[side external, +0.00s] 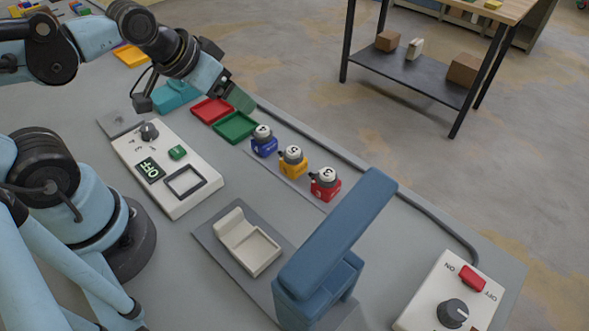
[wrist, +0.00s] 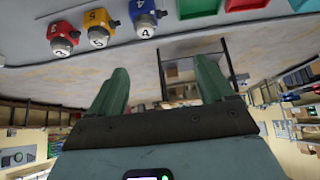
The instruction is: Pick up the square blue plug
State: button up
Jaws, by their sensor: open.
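A small blue square-based piece (side external: 264,147) with a numbered grey ball on top stands on the table in the side view. It is the only small blue piece I can make out as the plug. It also shows at the top of the wrist view (wrist: 140,14), beyond the fingers. My gripper (side external: 240,99) is above and behind the green tray, up and left of the blue piece, apart from it. In the wrist view the two green fingers of my gripper (wrist: 160,78) stand apart with nothing between them.
Similar yellow (side external: 292,160) and red (side external: 325,183) pieces stand in a row with the blue one. Red (side external: 212,110) and green (side external: 236,127) trays lie nearby.

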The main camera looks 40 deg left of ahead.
aim_at(263, 129)
jog(key=shift+w+d+f+m+g+h, duration=0.2)
jog(key=shift+w+d+f+m+g, duration=0.25)
jog(key=shift+w+f, duration=1.2)
jog(key=shift+w+d+f+m+g+h, duration=0.25)
jog(key=shift+w+f+m+g, duration=0.3)
jog(key=shift+f, duration=2.1)
jog(key=shift+w+d+f+m+g+h, duration=0.15)
jog(key=shift+w+d+f+m+g, duration=0.35)
jog(key=shift+w+f, duration=1.1)
jog(key=shift+s+a+f, duration=0.1)
jog(key=shift+s+f, duration=0.45)
jog(key=c, duration=1.2)
